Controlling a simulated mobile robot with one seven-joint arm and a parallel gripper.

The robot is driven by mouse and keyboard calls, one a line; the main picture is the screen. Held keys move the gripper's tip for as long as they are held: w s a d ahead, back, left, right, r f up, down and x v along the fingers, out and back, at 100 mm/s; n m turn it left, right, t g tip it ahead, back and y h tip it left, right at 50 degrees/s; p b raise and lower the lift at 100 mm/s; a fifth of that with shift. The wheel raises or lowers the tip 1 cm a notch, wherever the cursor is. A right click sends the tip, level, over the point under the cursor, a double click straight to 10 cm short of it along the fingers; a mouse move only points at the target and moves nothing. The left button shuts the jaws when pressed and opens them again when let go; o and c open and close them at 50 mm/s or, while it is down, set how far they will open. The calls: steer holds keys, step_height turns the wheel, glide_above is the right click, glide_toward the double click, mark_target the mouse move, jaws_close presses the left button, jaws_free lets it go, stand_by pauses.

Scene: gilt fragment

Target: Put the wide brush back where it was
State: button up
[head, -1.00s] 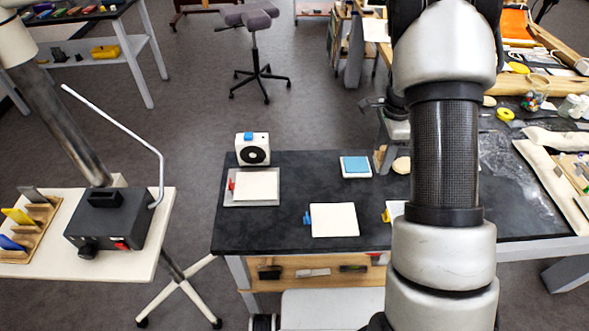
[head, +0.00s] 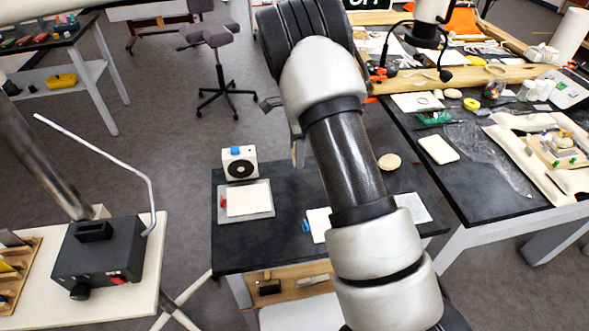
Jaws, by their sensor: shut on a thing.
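My gripper (head: 283,115) shows only in part at the left edge of my forearm, over the floor behind the small dark bench. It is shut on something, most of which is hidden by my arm. A narrow greyish-tan piece (head: 298,151) hangs below the gripper and seems to be part of the held wide brush, but its bristles cannot be made out. A wooden rack (head: 292,275) under the bench's front edge holds a black item (head: 269,287) and a pale item (head: 313,279). The rack's right part is hidden behind my arm.
The dark bench (head: 240,248) carries a white box with a black round face (head: 240,163), a grey tray (head: 264,188) with a white sheet, and a round tan disc (head: 389,161). A grey control box (head: 98,252) stands left. A cluttered dark table (head: 480,205) stands right.

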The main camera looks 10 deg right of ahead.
steer(key=shift+f, duration=3.3)
steer(key=o, duration=0.9)
steer(key=shift+o, duration=0.3)
step_height(320, 180, up, 12)
steer(key=shift+r, duration=0.1)
steer(key=s+r+n+t+y, duration=0.1)
steer(key=s+r+n+t, duration=0.2)
steer(key=s+r+n, duration=1.05)
steer(key=s+r+n+t, duration=0.1)
steer(key=s+r, duration=0.3)
steer(key=s, duration=0.5)
steer(key=s+r+n+t+h, duration=0.1)
steer(key=s+r+n, duration=0.2)
steer(key=s, duration=0.7)
steer(key=shift+s+r+t, duration=0.25)
steer(key=shift+r+t, duration=0.05)
steer(key=shift+r, duration=0.35)
